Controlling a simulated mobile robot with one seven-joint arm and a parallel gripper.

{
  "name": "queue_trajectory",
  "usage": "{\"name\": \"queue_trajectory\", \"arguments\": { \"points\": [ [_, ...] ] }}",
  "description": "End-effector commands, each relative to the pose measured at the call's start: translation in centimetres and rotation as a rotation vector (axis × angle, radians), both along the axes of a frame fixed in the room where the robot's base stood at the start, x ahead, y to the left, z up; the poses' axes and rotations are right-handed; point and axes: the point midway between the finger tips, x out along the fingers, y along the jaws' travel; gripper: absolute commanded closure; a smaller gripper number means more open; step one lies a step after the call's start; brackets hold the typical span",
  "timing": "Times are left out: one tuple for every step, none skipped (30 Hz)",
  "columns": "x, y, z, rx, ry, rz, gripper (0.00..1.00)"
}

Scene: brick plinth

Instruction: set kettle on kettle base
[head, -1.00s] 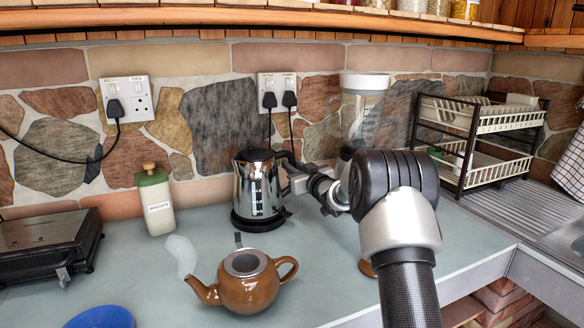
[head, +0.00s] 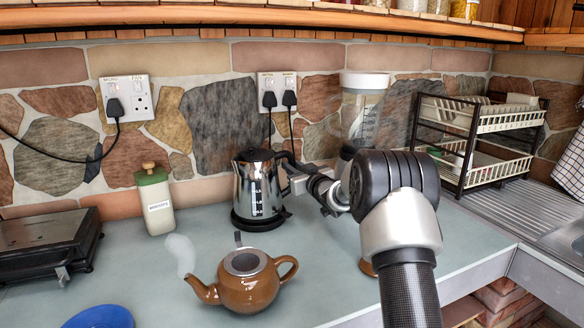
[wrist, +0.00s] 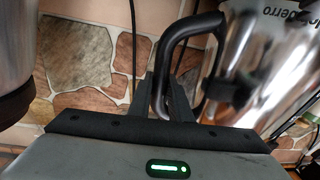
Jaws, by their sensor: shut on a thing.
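The kettle (head: 257,185) is shiny metal with a black lid and a black handle. In the head view it stands upright at the back of the counter. The black kettle base (head: 250,222) shows under it as a dark disc, and the kettle appears to rest on it; I cannot tell whether it is fully seated. My gripper (head: 294,176) is at the right side of the kettle. In the wrist view my gripper (wrist: 173,105) is shut on the black handle (wrist: 168,65), with the kettle's metal body (wrist: 265,75) to the right.
A brown teapot (head: 247,284) with steam at its spout stands in front of the kettle. A green-topped canister (head: 156,205) is to the left. A clear blender jar (head: 362,115) stands behind my arm. A dish rack (head: 480,140) is at right, a blue plate (head: 100,317) at front left.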

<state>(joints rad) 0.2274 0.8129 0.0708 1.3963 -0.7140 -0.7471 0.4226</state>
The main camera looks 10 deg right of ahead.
Motion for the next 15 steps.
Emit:
{"name": "queue_trajectory", "arguments": {
  "points": [
    [0.04, 0.04, 0.36, 0.006, -0.009, 0.001, 1.00],
    [0.04, 0.05, 0.31, 0.006, -0.009, 0.001, 1.00],
    [0.04, 0.04, 0.24, 0.006, -0.009, 0.001, 1.00],
    [0.04, 0.05, 0.19, 0.006, -0.009, 0.001, 1.00],
    [0.04, 0.04, 0.14, 0.007, -0.008, 0.001, 1.00],
    [0.04, 0.05, 0.06, 0.007, -0.008, 0.001, 1.00],
    [0.04, 0.04, 0.01, 0.007, -0.008, 0.001, 1.00],
    [0.04, 0.05, -0.04, 0.007, -0.008, 0.001, 1.00],
    [0.04, 0.04, -0.10, 0.007, -0.008, 0.001, 1.00],
    [0.04, 0.05, -0.15, 0.007, -0.008, 0.001, 1.00],
    [0.04, 0.05, -0.20, 0.007, -0.008, 0.001, 1.00],
    [0.04, 0.05, -0.27, 0.007, -0.008, 0.001, 1.00],
    [0.04, 0.04, -0.32, 0.007, -0.008, 0.001, 1.00],
    [0.04, 0.05, -0.37, 0.007, -0.008, 0.001, 1.00],
    [0.04, 0.04, -0.44, 0.007, -0.008, 0.001, 1.00]
  ]
}}
